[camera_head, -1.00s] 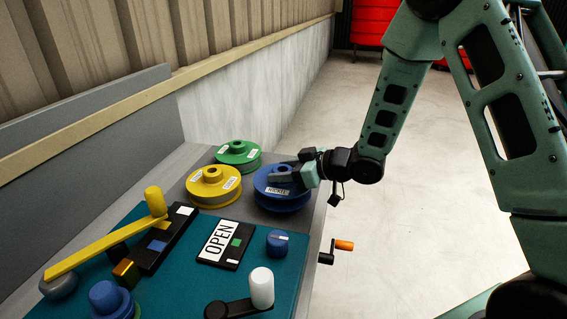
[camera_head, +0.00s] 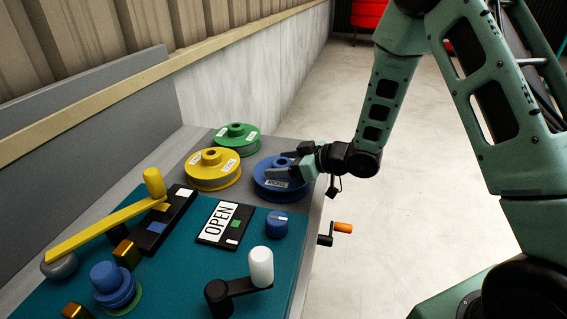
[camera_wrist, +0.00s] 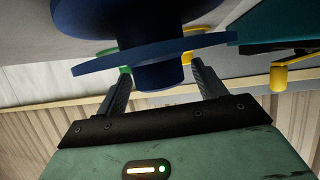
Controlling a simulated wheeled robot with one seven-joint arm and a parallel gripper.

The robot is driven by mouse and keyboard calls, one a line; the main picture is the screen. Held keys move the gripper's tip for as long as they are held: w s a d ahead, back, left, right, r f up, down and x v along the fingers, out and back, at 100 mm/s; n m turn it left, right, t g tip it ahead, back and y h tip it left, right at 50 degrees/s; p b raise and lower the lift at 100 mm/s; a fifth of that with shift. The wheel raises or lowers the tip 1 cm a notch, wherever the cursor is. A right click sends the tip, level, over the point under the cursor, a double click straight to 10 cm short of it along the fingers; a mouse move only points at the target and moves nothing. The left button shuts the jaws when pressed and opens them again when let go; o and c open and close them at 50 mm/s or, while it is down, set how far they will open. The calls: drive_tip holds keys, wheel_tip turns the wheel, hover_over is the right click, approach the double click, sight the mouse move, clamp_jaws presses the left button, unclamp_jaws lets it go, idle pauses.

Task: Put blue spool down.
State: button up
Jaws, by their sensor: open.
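The blue spool (camera_head: 284,185) with a white label sits flat on the right part of the grey bench (camera_head: 311,212), beside the yellow and green spools. My gripper (camera_head: 279,164) is level at the spool's raised hub, reaching in from the right. Its two fingers are spread. In the wrist view the blue spool (camera_wrist: 150,62) fills the top middle, with its hub in front of the spread fingers (camera_wrist: 161,70). There is a visible gap between each finger and the hub's end. The spool's far side is partly hidden by my gripper in the head view.
A yellow spool (camera_head: 212,180) and a green spool (camera_head: 237,143) stand close by on the left. A teal panel (camera_head: 190,275) with a yellow lever (camera_head: 105,232), an OPEN sign (camera_head: 218,220), a blue knob (camera_head: 277,221) and a white-handled crank (camera_head: 261,266) lies in front. The floor at right is clear.

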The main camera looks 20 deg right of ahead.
drive_tip(key=shift+s+d+r, duration=0.1)
drive_tip(key=shift+d+r, duration=0.1)
drive_tip(key=v, duration=1.1)
drive_tip(key=shift+s, duration=0.25)
drive_tip(key=shift+d, duration=0.15)
drive_tip(key=s+a+r+m+g+h+p, duration=0.1)
drive_tip(key=s+a+r+g+h+p, duration=0.25)
drive_tip(key=a+h, duration=0.35)
drive_tip(key=s+a+r+g+h+p, duration=0.1)
drive_tip(key=s+a+r+g, duration=0.2)
drive_tip(key=s, duration=0.8)
drive_tip(key=s+a+r+g+p, duration=0.1)
drive_tip(key=s+a+r+g, duration=0.2)
drive_tip(key=s, duration=0.8)
drive_tip(key=shift+a+h, duration=0.4)
drive_tip(key=shift+a, duration=0.25)
